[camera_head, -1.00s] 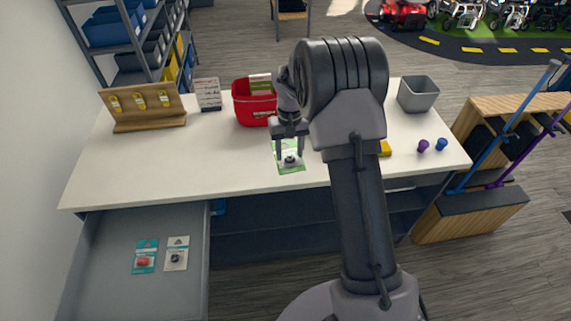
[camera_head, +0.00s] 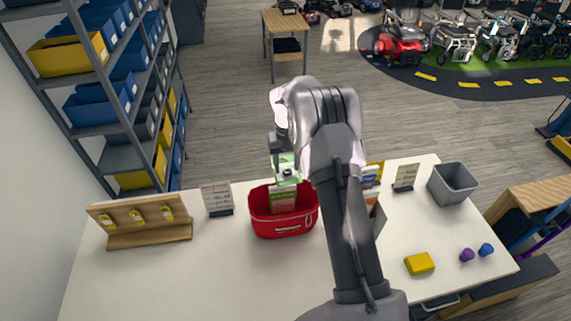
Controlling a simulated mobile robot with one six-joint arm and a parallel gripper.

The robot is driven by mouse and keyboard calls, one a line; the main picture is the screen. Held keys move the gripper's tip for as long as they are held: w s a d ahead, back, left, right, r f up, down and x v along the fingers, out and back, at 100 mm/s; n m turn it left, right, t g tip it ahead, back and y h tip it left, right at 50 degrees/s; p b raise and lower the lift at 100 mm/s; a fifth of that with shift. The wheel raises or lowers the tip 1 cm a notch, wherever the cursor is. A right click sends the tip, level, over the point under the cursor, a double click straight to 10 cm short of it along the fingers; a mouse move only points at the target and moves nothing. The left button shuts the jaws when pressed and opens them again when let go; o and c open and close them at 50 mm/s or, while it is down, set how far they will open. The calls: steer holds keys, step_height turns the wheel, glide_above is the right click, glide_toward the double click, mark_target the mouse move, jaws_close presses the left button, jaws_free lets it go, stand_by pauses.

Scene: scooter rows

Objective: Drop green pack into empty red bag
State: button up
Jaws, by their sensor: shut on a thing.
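The green pack (camera_head: 287,175), green and white with a dark item on it, hangs from my gripper (camera_head: 282,157), which is shut on its upper part. The red bag (camera_head: 283,224), an open-topped tub with a front zip line, stands on the table. The pack is above the bag's rear part in the picture; I cannot tell if its lower edge is inside the opening. A green and white card (camera_head: 282,201) shows at the bag's opening below the pack. The bag's inside is mostly hidden.
The white table (camera_head: 200,280) has free room at front left. A wooden rack with yellow tags (camera_head: 140,222) and a sign (camera_head: 217,199) stand left of the bag. A grey bin (camera_head: 453,184), yellow block (camera_head: 419,263) and purple and blue knobs (camera_head: 467,255) are right of my arm.

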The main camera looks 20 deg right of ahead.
mark_target(288, 177)
steer(key=shift+s+f, duration=0.1)
steer(key=shift+s, duration=0.1)
steer(key=f+b, duration=0.2)
steer(key=f, duration=0.1)
steer(key=f+b, duration=0.1)
steer(key=f, duration=0.1)
steer(key=shift+s+f, duration=0.25)
steer(key=shift+r, duration=0.1)
steer(key=o, duration=1)
steer(key=shift+s, duration=0.1)
steer(key=o, duration=0.5)
steer(key=shift+c, duration=0.2)
step_height(288, 177, up, 17)
steer(key=shift+r, duration=0.2)
